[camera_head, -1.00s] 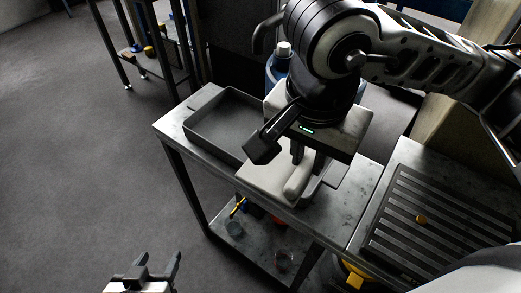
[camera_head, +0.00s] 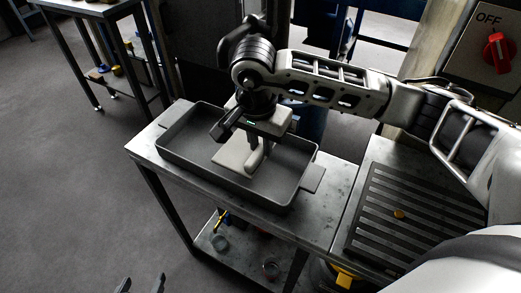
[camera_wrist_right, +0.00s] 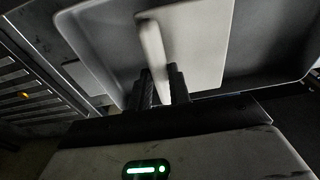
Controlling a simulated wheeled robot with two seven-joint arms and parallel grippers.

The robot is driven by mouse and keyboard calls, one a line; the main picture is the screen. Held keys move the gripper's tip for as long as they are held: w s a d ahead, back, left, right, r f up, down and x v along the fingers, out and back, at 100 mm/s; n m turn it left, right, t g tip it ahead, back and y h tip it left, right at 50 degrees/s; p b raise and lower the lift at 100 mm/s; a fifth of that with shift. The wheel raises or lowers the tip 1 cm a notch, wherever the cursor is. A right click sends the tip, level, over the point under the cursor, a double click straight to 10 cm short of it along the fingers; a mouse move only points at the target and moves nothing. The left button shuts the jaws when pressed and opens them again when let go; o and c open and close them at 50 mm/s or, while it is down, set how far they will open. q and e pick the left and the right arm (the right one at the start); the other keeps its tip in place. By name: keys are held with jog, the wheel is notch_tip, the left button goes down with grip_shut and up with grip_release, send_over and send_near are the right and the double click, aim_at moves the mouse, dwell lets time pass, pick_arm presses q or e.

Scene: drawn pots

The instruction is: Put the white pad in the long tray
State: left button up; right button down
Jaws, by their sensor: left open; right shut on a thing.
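The white pad (camera_head: 230,157) is a flat pale plate with a raised bar-like handle. It is inside the outline of the long grey tray (camera_head: 287,168), near its middle. My right gripper (camera_head: 259,146) is above the tray, shut on the pad's handle. In the right wrist view the fingers (camera_wrist_right: 162,82) close around the handle, with the pad (camera_wrist_right: 203,42) over the tray (camera_wrist_right: 88,45). I cannot tell whether the pad touches the tray floor. My left gripper (camera_head: 141,282) is open and empty at the bottom edge, away from the tray.
The tray stands on a metal bench (camera_head: 310,217) with a lower shelf holding small items. A dark ribbed plate (camera_head: 415,215) with a small yellow-orange thing (camera_head: 399,213) is at the right. A red switch (camera_head: 497,52) is at the upper right. Open floor lies left.

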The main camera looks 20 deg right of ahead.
aim_at(260, 147)
notch_tip(260, 147, down, 2)
jog(key=shift+w+f+p, duration=0.1)
jog(key=shift+f+p, duration=0.15)
jog(key=shift+p, duration=0.1)
jog(key=shift+f, duration=0.6)
jog(key=c, duration=1.7)
grip_release()
jog(key=shift+f, duration=0.1)
jog(key=o, duration=0.4)
pick_arm(q)
jog(key=shift+w+r, duration=0.1)
jog(key=shift+r, duration=0.15)
